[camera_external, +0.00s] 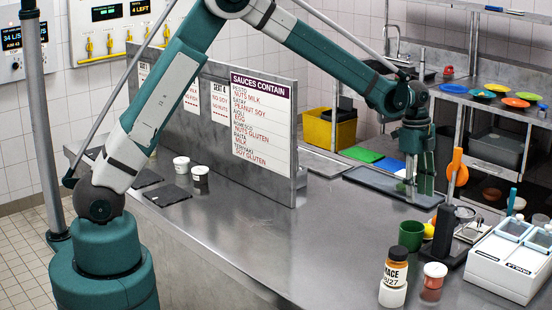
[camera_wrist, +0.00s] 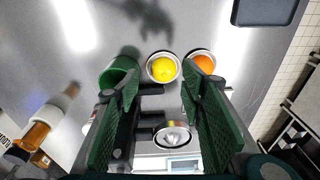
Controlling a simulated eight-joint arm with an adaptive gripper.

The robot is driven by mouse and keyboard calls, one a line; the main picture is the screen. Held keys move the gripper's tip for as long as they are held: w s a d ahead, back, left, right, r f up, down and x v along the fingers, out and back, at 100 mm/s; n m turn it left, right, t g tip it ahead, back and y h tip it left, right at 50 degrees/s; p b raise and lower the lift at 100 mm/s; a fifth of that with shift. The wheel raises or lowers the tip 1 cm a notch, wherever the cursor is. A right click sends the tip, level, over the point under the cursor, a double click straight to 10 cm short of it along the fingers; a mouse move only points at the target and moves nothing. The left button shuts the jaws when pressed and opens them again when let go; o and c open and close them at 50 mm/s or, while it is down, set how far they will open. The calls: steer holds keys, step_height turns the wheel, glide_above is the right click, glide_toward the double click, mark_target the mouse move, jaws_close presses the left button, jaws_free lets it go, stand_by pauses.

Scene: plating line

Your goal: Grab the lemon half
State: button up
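The lemon half (camera_wrist: 163,68) shows yellow in a small round metal bowl (camera_wrist: 149,77) in the wrist view, just beyond and between my fingertips. In the external view the yellow lemon half (camera_external: 429,230) is partly hidden behind the green cup and the black stand. My gripper (camera_wrist: 161,92) is open and empty, with a green-padded finger on either side. In the external view my gripper (camera_external: 415,190) hangs above the counter, behind the lemon half and apart from it.
A green cup (camera_wrist: 118,72) stands left of the lemon bowl, and an orange half (camera_wrist: 204,65) in its bowl sits close on the right. A metal juicer (camera_wrist: 173,134) lies below. A stand with an orange handle (camera_external: 457,170), a spice jar (camera_external: 395,270) and a white box (camera_external: 505,265) stand nearby.

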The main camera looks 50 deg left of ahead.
mark_target(427, 225)
steer(key=shift+m, duration=0.7)
steer(key=d+f, duration=0.1)
steer(key=d, duration=0.1)
steer(key=w+d+f+p, duration=0.1)
steer(key=f, duration=0.1)
steer(key=shift+w+d+f, duration=0.1)
steer(key=shift+d, duration=0.25)
steer(key=shift+d+f, duration=0.1)
steer(key=shift+f, duration=1.15)
steer(key=shift+f, duration=0.1)
steer(key=shift+d+f, duration=0.15)
steer(key=shift+f, duration=2.4)
steer(key=shift+c, duration=0.3)
steer(key=c, duration=0.5)
